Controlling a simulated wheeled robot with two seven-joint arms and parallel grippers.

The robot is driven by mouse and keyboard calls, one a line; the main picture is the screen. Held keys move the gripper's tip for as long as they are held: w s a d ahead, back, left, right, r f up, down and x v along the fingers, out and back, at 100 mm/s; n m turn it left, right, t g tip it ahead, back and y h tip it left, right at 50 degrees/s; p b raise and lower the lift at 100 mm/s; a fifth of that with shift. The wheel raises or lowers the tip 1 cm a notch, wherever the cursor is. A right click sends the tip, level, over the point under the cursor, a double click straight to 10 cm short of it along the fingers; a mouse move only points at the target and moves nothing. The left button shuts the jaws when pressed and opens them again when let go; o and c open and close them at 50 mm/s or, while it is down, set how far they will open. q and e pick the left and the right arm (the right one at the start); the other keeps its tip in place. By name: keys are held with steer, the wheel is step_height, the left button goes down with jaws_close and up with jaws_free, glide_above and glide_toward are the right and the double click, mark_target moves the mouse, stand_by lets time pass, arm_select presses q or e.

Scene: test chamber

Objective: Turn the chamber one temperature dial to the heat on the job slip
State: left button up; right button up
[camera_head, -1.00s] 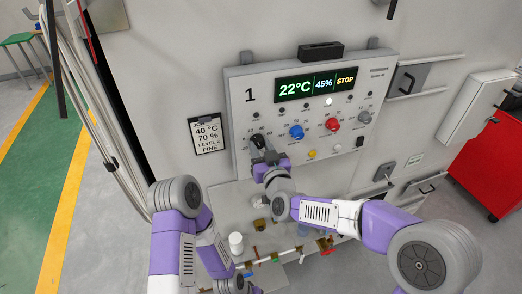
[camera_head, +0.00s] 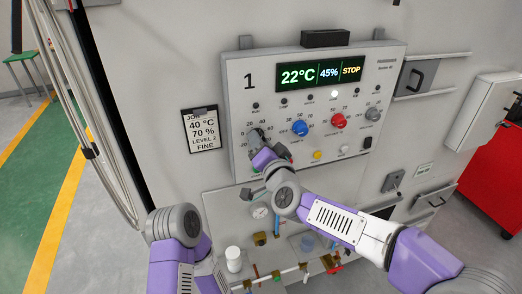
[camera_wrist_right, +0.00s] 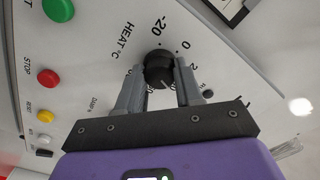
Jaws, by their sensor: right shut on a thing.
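The chamber one panel (camera_head: 240,100) carries a big "1" and a display (camera_head: 320,75) reading 22°C, 45% and STOP. The job slip (camera_head: 201,130) hangs left of it and reads 40 °C, 70 %, level 2, fine. My right gripper (camera_head: 259,140) is at the black heat dial (camera_head: 253,132), which it partly hides. In the right wrist view the dial (camera_wrist_right: 158,66) sits between the two fingers of my right gripper (camera_wrist_right: 160,80), shut on its sides. Scale marks -20 and 0 show beside it; its pointer is hard to read. My left gripper is out of view.
A blue knob (camera_head: 300,128), a red knob (camera_head: 338,121) and a grey knob (camera_head: 373,114) lie to the right on the panel. Below are pipes and a white bottle (camera_head: 233,259). A red cabinet (camera_head: 490,170) stands far right.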

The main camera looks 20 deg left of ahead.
steer(key=shift+r+m+b, duration=0.1)
steer(key=shift+m+b, duration=0.2)
steer(key=shift+m, duration=0.2)
steer(key=o, duration=1)
steer(key=shift+a, duration=0.1)
steer(key=shift+o, duration=0.2)
steer(key=b+v, duration=0.1)
steer(key=v, duration=0.6)
steer(key=shift+s+d+b, duration=0.2)
steer(key=shift+d+b, duration=0.05)
steer(key=shift+b, duration=0.05)
